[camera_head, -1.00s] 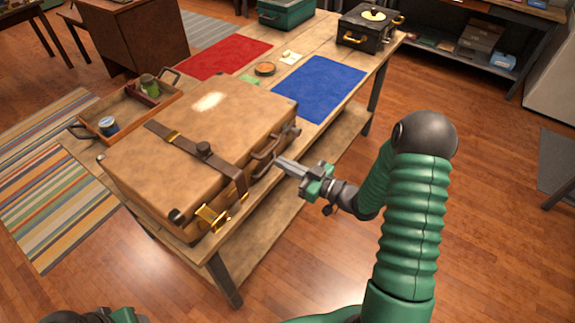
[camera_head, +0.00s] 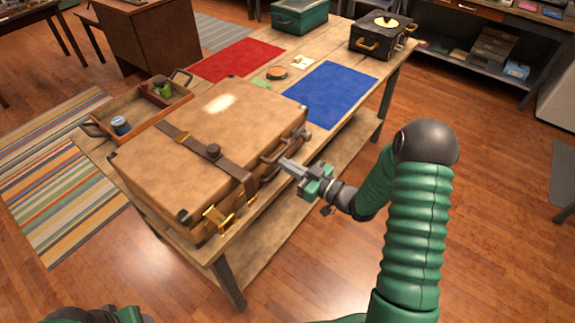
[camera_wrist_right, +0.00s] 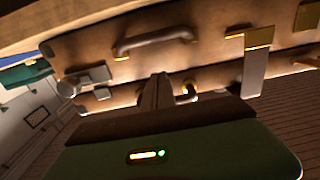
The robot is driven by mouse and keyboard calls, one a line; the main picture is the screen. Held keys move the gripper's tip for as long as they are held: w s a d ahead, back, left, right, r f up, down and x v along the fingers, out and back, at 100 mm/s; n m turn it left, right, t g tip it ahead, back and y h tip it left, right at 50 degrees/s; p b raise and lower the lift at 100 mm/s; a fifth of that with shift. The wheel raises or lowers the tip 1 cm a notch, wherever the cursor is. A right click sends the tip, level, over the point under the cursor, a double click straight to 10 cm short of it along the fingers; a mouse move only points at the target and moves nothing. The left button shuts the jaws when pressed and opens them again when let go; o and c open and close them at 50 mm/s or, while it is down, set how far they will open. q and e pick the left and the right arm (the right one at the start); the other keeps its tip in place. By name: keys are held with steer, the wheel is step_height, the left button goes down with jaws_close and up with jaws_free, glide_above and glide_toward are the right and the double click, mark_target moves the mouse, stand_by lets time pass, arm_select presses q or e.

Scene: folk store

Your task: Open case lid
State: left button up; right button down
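The brown leather case (camera_head: 205,150) lies on the wooden table, its lid down. A dark strap (camera_head: 200,143) runs across the lid, and a gold latch (camera_head: 217,218) sits at the near front corner. The handle (camera_head: 273,150) is on the front side; it also shows in the right wrist view (camera_wrist_right: 155,41). My right gripper (camera_head: 283,163) is at the case front, just below the handle. Its fingers look shut together, with nothing seen between them; in the wrist view they point at the seam. Contact cannot be told. My left gripper is out of view; only part of that arm shows.
A wooden tray (camera_head: 135,137) with small items stands behind the case at left. Red (camera_head: 228,60) and blue (camera_head: 330,93) mats lie farther along the table.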

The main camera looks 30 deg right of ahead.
mark_target(270, 143)
steer(key=shift+x, duration=1.05)
steer(key=shift+s+d, duration=0.1)
steer(key=shift+s, duration=0.25)
steer(key=shift+r, duration=0.1)
step_height(270, 143, up, 2)
steer(key=shift+r+p, duration=0.1)
steer(key=shift+p, duration=0.95)
steer(key=shift+r, duration=0.15)
steer(key=shift+r+p, duration=1.1)
steer(key=shift+r, duration=0.2)
steer(key=shift+w, duration=0.1)
